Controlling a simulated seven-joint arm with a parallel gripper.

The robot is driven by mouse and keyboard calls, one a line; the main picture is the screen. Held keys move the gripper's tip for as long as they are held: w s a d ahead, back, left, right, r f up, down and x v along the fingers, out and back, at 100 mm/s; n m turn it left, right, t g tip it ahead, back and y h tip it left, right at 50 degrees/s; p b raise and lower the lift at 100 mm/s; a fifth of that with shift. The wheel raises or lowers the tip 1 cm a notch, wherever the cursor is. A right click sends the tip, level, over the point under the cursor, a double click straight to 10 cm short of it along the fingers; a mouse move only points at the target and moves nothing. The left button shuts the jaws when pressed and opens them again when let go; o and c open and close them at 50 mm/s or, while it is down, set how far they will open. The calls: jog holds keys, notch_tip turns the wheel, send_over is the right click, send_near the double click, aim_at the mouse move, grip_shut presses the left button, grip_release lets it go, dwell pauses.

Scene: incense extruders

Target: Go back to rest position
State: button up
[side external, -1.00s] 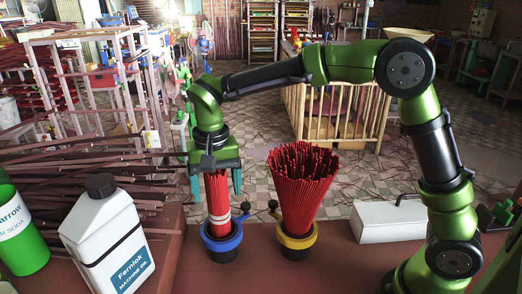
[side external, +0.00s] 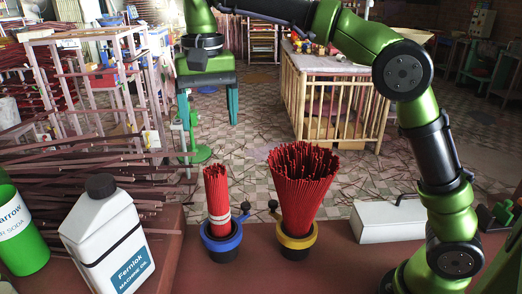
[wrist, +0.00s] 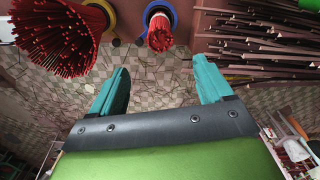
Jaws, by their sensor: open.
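My gripper (side external: 208,114) hangs high above the bench, its two teal fingers spread wide and empty. In the wrist view the gripper (wrist: 161,70) also shows an open gap with nothing between the fingers. Below it in the side view, a narrow bundle of red sticks with a white band (side external: 218,196) stands upright in a blue-ringed holder (side external: 222,242). The gripper is clear of this bundle. To its right, a wide fanned bundle of red sticks (side external: 303,185) stands in a yellow-ringed holder (side external: 297,241).
A white machine oil canister (side external: 110,235) and a green soda container (side external: 22,235) stand at the left. A white box (side external: 388,222) lies right of the yellow holder. Dark sticks (side external: 90,185) are heaped at the left, behind the canister. Air around the gripper looks clear.

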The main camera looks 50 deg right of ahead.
jog(key=shift+r, duration=0.15)
jog(key=s+d+f+n+t+y, duration=0.1)
jog(key=s+d+f+t, duration=0.2)
jog(key=s, duration=0.6)
jog(key=s+d+f+n+t+y, duration=0.1)
jog(key=s+d+f+t, duration=0.3)
jog(key=s+d+f, duration=0.3)
jog(key=s+d, duration=0.2)
jog(key=shift+s+d+f, duration=0.2)
jog(key=shift+s+f, duration=0.1)
jog(key=shift+s, duration=0.05)
